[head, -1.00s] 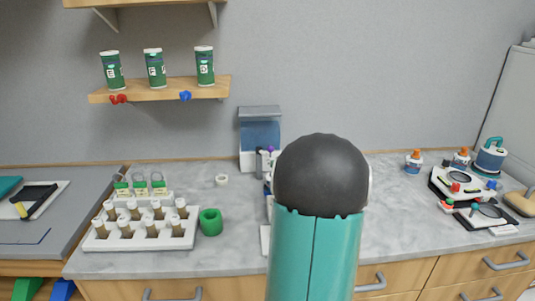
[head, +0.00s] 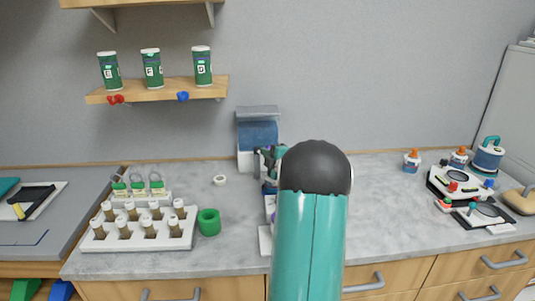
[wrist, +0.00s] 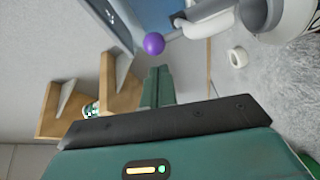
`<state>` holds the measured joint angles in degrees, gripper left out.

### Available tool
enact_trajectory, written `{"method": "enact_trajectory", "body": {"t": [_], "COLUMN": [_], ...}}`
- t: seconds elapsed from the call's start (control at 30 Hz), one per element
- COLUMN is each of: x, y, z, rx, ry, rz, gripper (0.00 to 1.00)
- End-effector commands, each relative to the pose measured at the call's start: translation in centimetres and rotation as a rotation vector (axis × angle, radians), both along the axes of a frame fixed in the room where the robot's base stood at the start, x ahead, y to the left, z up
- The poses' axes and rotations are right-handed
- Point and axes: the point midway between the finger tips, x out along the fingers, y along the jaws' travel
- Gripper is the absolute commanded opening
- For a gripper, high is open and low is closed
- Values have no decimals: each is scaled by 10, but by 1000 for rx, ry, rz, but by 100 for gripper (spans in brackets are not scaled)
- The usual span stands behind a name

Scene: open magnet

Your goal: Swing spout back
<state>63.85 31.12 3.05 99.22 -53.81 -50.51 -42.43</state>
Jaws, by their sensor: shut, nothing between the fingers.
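In the wrist view a purple ball knob (wrist: 153,43) sits on a short grey rod joined to a pale, rounded fitting (wrist: 210,18), which looks like part of the spout; it is cut off by the frame edge. My gripper (wrist: 159,72) is shut and empty, with its teal fingertips just short of the knob in the picture; I cannot tell if they touch. In the head view the blue and white apparatus (head: 258,135) stands against the wall. My gripper shows only partly in front of it (head: 268,158), and my arm hides much of the area below.
A white rack of vials (head: 140,235) and a green cup (head: 209,222) stand on the counter at left. A white ring (head: 220,180) lies behind them; it also shows in the wrist view (wrist: 238,57). Bottles and instruments crowd the right end. A shelf (head: 155,91) holds green canisters.

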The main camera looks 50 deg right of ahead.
Motion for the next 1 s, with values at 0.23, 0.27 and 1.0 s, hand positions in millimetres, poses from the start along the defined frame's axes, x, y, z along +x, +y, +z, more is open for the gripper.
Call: {"method": "enact_trajectory", "body": {"t": [0.23,0.27,1.0], "x": [0,-1,-15], "y": [-7,-7,-20], "z": [-1,-1,-1], "rx": [0,0,-1], "ry": [0,0,0], "rz": [2,2,43], "gripper": [0,0,0]}}
